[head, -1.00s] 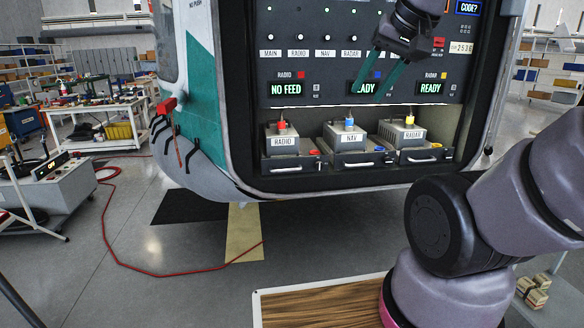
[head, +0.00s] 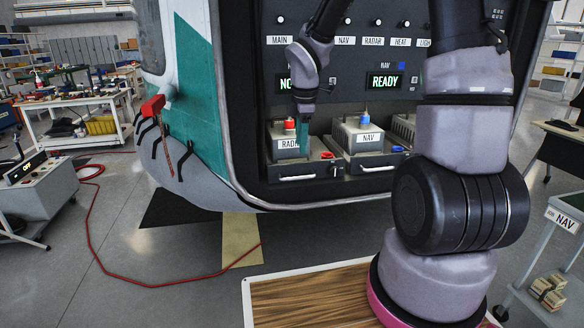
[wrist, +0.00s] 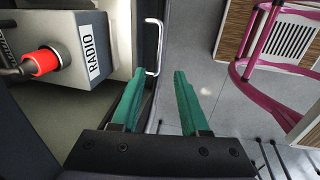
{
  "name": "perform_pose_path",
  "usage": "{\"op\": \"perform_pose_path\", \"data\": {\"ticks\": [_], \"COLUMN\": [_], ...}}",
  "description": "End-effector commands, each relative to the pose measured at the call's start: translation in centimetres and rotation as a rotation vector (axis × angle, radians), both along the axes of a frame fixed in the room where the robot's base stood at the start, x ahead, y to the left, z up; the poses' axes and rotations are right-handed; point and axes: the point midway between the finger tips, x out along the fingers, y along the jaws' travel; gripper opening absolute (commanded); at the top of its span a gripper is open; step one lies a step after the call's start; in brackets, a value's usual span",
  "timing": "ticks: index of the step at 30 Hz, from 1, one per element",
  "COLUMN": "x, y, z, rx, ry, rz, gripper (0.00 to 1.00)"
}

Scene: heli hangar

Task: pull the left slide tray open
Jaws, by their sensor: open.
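The left slide tray (head: 318,173) is a dark drawer front with a pale bar handle (head: 301,178), below the RADIO unit (head: 285,142). It appears pushed in, level with the NAV tray beside it. My gripper (head: 303,140) points down in front of the RADIO unit, with teal fingers. In the wrist view, my gripper (wrist: 160,80) is open and empty, and the tray handle (wrist: 156,46) shows ahead of the gap between the fingertips, apart from them. The RADIO unit (wrist: 85,45) with its red connector (wrist: 41,62) lies at left there.
The NAV tray (head: 376,166) and its unit stand just right of the left tray. The panel with the READY display (head: 385,81) rises behind. A red hose (head: 100,230) lies on the floor. A wooden-topped surface (head: 310,297) is by my base.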

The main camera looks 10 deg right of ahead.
Motion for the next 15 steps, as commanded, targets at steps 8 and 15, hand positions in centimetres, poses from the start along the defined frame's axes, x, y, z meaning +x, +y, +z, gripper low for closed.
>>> {"op": "perform_pose_path", "data": {"ticks": [8,15], "x": [0.5,1.4], "y": [0.3,0.3], "z": [-3.2,-7.7], "rx": [-0.002,-0.001], "ry": [0.009,0.009], "rz": [0.030,0.029], "gripper": [0.45,0.45]}}
